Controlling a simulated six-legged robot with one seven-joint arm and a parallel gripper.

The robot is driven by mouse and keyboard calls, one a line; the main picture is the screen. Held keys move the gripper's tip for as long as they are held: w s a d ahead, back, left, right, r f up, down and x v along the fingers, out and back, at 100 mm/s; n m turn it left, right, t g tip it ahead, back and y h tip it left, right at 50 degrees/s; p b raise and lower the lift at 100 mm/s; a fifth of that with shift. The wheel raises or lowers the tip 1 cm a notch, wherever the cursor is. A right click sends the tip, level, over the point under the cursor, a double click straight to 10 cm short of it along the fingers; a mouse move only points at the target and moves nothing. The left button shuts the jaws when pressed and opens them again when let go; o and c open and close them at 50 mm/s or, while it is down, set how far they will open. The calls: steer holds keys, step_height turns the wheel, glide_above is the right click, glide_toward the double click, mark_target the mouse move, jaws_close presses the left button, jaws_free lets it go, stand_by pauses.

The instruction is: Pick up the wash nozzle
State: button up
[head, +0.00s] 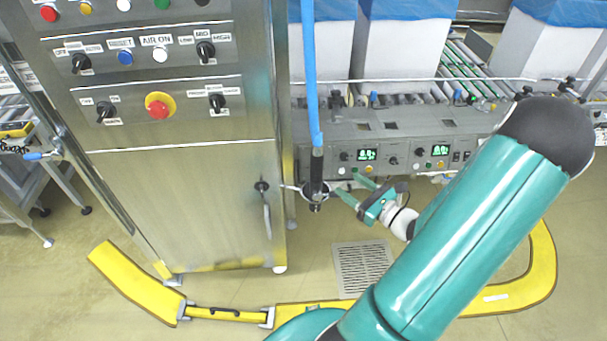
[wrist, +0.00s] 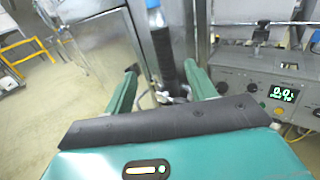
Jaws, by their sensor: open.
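The wash nozzle (head: 317,165) is a dark, slim, upright piece at the lower end of a blue hose (head: 309,70). It hangs in a ring holder (head: 309,190) on the right side of the steel cabinet. My gripper (head: 347,182) is open and empty, just right of the nozzle in the head view, with its green fingers pointing towards it. In the wrist view the nozzle (wrist: 165,58) appears between the two open fingers (wrist: 160,72), beyond the palm. I see no contact, and the nozzle's lower end is partly hidden there.
The steel control cabinet (head: 190,200) stands close to the left of the nozzle. A roller conveyor with control boxes (head: 410,145) runs behind. A yellow floor barrier (head: 140,285) curves around the cabinet's base, and a floor drain (head: 362,265) lies below.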

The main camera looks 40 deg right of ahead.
mark_target(322, 163)
steer(key=w, duration=0.8)
steer(key=shift+w+a, duration=0.2)
steer(key=shift+a, duration=0.05)
steer(key=w, duration=0.5)
steer(key=shift+w+a+r, duration=0.15)
steer(key=c, duration=1.2)
steer(key=shift+o, duration=0.2)
steer(key=shift+r, duration=0.1)
steer(key=shift+r, duration=4.95)
